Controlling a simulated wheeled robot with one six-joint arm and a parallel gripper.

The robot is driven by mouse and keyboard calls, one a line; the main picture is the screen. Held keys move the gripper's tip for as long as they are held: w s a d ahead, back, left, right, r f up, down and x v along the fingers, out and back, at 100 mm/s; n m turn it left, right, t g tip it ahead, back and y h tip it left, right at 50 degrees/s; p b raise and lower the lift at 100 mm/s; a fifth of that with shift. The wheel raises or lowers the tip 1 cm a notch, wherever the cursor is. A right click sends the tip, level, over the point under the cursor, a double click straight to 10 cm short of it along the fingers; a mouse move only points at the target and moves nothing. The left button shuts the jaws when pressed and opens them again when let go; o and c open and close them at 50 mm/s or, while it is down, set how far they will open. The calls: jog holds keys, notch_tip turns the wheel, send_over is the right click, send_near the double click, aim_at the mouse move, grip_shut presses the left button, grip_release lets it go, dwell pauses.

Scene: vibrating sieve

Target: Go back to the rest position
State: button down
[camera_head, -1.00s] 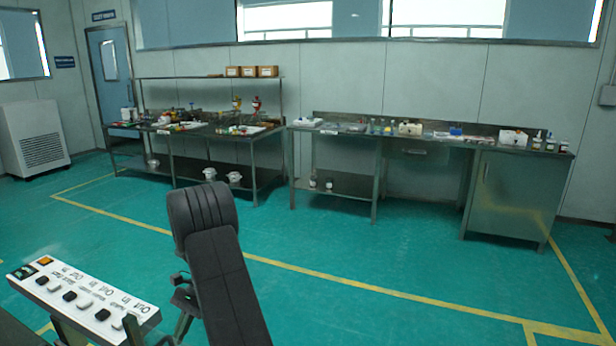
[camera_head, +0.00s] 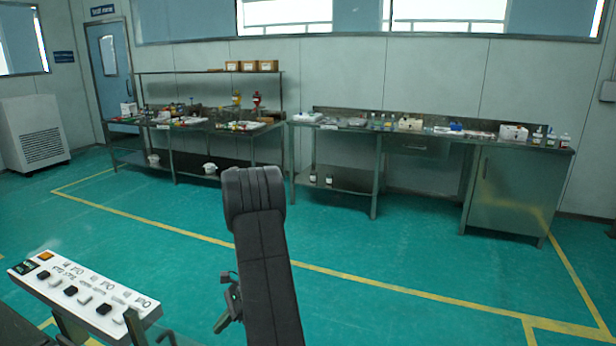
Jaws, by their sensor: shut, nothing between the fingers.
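My dark arm link rises in the lower middle of the head view, over the green floor. My gripper (camera_head: 228,308) shows in part just left of that link, low in the picture. It is shut and holds nothing. It is clear of the benches, and part of it is hidden behind the arm. A white control panel (camera_head: 60,285) with black and white buttons stands at the lower left, to the left of my gripper, with a gap of floor between them in the picture.
A steel bench with shelves (camera_head: 185,128) and small items stands at the back left. A steel worktable and cabinet (camera_head: 515,190) stand at the back right. A white floor unit (camera_head: 32,130) is at far left. The green floor (camera_head: 400,260) between is clear.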

jog(key=d+m+t+b, duration=0.1)
jog(key=d+m+t, duration=0.4)
jog(key=d, duration=0.9)
jog(key=shift+d+m+y, duration=0.3)
jog(key=shift+m+y, duration=0.1)
jog(key=shift+m, duration=0.6)
jog(key=shift+s+b, duration=0.1)
jog(key=shift+b, duration=0.2)
